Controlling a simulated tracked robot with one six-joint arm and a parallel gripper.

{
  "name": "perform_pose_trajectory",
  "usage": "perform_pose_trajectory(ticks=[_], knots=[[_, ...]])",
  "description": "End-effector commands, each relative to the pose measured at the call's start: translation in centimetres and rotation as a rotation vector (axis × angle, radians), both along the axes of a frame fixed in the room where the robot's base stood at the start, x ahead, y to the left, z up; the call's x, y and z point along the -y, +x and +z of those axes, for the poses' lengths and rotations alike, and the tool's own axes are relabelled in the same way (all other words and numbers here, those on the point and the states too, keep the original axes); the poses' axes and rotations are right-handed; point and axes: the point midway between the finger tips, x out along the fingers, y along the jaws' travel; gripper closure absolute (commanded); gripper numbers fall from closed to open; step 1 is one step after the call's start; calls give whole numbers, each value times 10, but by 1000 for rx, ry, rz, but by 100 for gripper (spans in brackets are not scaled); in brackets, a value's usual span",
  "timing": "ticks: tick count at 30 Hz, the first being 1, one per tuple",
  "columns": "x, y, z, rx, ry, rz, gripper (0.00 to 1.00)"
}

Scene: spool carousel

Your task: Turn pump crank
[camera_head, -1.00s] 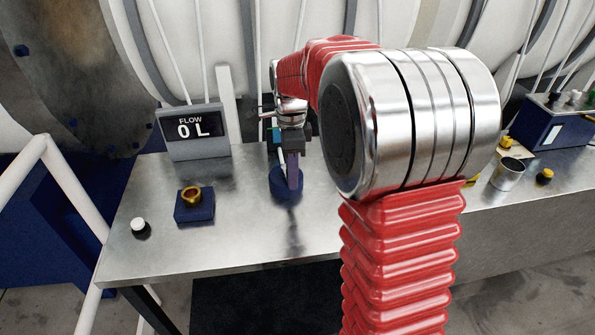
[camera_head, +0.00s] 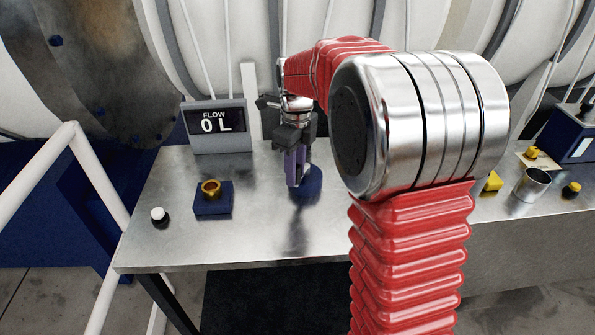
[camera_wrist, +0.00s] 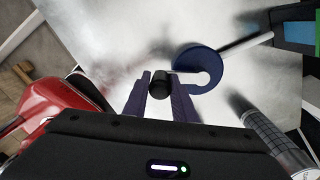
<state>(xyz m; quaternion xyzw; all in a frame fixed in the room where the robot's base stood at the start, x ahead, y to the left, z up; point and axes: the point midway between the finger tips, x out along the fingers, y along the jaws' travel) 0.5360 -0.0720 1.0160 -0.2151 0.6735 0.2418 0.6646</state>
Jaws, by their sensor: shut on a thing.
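The pump crank has a round blue base (camera_wrist: 203,65) in the wrist view, with a pale bar running from it to the upper right. A black knob (camera_wrist: 159,84) sits at its left side, between the two purple fingers of my gripper (camera_wrist: 160,92), which is shut on it. In the head view my gripper (camera_head: 296,170) points down at the left side of the blue base (camera_head: 309,184), which it partly hides. The knob is hidden there. The flow display (camera_head: 215,124) behind reads 0 L.
A brass ring on a blue block (camera_head: 213,206) and a white-topped knob (camera_head: 159,215) stand left on the metal table (camera_head: 250,235). A metal cup (camera_head: 531,184) and small yellow parts lie right. A large pale tank rises behind.

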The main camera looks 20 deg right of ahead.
Motion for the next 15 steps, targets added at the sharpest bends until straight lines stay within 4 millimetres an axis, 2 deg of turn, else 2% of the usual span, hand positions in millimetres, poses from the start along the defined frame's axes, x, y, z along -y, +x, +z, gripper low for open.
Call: perform_pose_trajectory(ticks=[8, 9, 15], knots=[[2, 2, 2, 6, -2, -3, 100], [2, 2, 2, 6, -2, -3, 75], [2, 1, 1, 3, -1, -3, 61]])
